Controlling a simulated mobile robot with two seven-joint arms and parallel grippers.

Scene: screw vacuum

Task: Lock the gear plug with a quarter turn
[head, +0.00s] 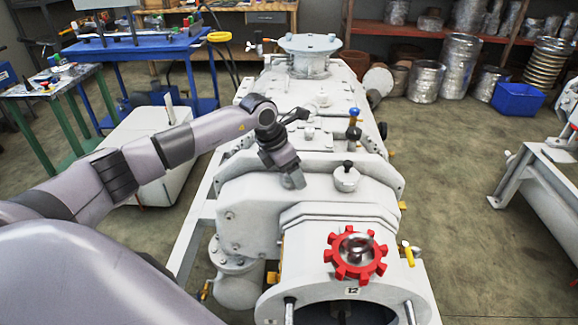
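The gear plug (355,252) is a red toothed ring around a shiny metal centre. It sits on top of the near end of the large white vacuum pump (262,198), above a round flange. My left arm comes in from the left over the pump. My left gripper (294,182) points down at the pump's upper housing, behind and to the left of the gear plug and clearly apart from it. My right gripper is not in view.
A black-knobbed cap (346,178) and a blue-topped valve (354,125) stand up from the pump. A yellow-handled valve (408,255) is just right of the gear plug. A blue workbench (140,50) stands behind left. Open floor (450,200) lies to the right.

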